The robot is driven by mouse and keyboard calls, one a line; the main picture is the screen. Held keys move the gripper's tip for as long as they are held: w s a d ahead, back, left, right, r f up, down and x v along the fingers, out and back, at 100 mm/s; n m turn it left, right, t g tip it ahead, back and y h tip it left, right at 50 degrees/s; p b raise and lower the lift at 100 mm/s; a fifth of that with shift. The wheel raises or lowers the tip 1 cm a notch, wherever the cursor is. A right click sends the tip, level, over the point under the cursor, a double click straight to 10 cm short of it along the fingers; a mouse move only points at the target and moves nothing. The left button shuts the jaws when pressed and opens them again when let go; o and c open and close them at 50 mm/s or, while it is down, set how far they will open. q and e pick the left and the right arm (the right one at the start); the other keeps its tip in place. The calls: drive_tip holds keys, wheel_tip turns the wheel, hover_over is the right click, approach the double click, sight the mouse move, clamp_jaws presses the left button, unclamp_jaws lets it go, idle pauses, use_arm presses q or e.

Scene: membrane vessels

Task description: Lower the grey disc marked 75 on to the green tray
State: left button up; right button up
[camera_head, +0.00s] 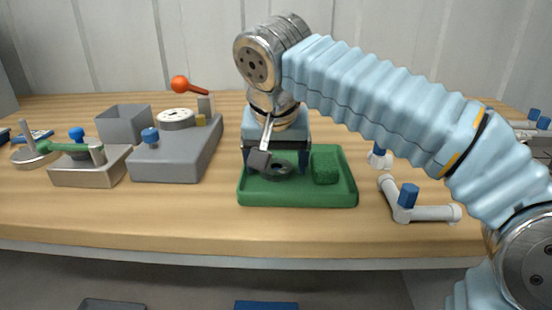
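The green tray (300,198) lies on the wooden table right of centre. My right gripper (275,163) points down over the left part of the tray, its dark fingers spread to either side. A dark grey disc with a hole (280,171) shows low between the fingers, at or just above the tray floor. I cannot tell whether the fingers touch it, and no number is readable on it. A metal bar with a dark block at its end hides part of the disc and gripper. My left gripper is not in view.
A green textured block (325,167) sits in the tray's right part. A white pipe with a blue knob (408,199) lies right of the tray. A grey block-shaped fixture (172,160), a grey open box (124,125) and a metal base (88,168) stand left. The table between fixture and tray is clear.

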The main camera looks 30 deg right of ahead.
drive_tip(key=shift+o, duration=0.4)
drive_tip(key=p+v, duration=0.4)
drive_tip(key=v, duration=0.9)
drive_tip(key=shift+a+r, duration=0.2)
drive_tip(key=shift+r, duration=0.1)
drive_tip(key=shift+s, duration=0.2)
